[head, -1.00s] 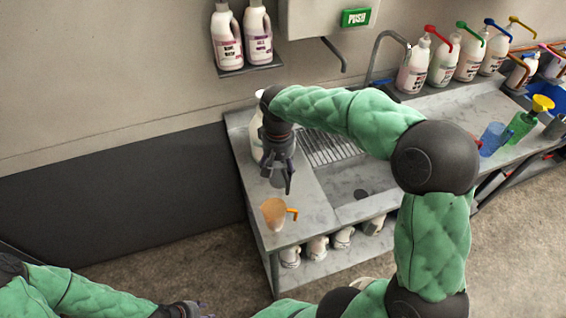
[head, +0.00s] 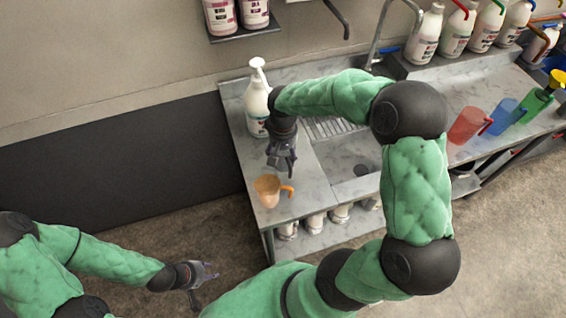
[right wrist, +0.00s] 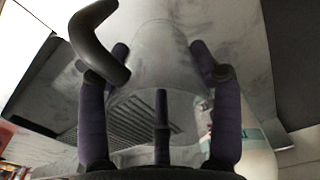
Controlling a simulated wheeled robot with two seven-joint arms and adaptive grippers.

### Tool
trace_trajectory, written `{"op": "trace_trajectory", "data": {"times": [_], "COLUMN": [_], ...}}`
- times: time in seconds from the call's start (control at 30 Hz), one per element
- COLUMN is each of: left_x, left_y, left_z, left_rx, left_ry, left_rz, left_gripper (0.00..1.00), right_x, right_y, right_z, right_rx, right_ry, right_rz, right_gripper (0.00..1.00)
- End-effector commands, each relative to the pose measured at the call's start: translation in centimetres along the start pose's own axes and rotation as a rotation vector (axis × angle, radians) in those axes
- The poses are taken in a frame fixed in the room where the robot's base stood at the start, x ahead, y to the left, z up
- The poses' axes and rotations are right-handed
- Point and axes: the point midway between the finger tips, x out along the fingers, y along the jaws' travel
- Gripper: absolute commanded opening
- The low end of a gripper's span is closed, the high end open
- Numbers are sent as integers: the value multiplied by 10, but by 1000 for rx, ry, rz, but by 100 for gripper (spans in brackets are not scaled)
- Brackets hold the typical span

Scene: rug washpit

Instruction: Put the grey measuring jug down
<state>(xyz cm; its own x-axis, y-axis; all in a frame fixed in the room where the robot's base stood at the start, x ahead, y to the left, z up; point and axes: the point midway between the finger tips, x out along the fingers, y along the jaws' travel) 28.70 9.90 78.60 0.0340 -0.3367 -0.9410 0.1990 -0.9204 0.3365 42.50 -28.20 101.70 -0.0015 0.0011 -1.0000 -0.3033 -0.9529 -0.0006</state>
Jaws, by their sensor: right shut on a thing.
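The grey measuring jug (right wrist: 160,60) is see-through with a dark grey curved handle, and shows between the fingers of my right gripper (right wrist: 160,100) in the right wrist view. My right gripper is shut on it. In the head view my right gripper (head: 282,164) points down over the left part of the steel counter (head: 308,187). The jug is hard to make out there, and I cannot tell whether it touches the counter. My left gripper (head: 207,283) is empty and open, low at the left over the floor.
An orange jug (head: 267,191) stands at the counter's front left corner, close to my right gripper. A white pump bottle (head: 256,104) stands behind it. The sink lies to the right. Red (head: 467,125) and blue (head: 504,115) jugs stand further right.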

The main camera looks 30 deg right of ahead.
Motion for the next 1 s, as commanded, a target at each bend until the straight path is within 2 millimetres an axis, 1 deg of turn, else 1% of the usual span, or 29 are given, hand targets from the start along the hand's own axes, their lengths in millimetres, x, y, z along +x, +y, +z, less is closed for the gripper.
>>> {"op": "trace_trajectory", "data": {"times": [0.23,0.4,0.5,0.77,0.9,0.93,1.0], "left_x": [2,6,8,7,11,10,10], "left_y": [-1,-2,-3,-3,-4,-4,-3], "left_z": [0,0,0,0,0,0,0], "left_rx": [0,0,0,0,0,0,0], "left_ry": [0,0,0,0,0,0,0], "left_rz": [0,0,0,0,0,0,0], "left_gripper": [40,40,40,40,40,40,40], "right_x": [16,41,50,51,55,54,54], "right_y": [0,0,0,0,0,0,0], "right_z": [0,0,0,0,0,0,0], "right_rx": [0,0,-1,0,0,0,0], "right_ry": [-1,-2,0,1,1,1,1], "right_rz": [1,0,0,0,0,0,0], "right_gripper": [32,32,32,32,32,70,89]}}
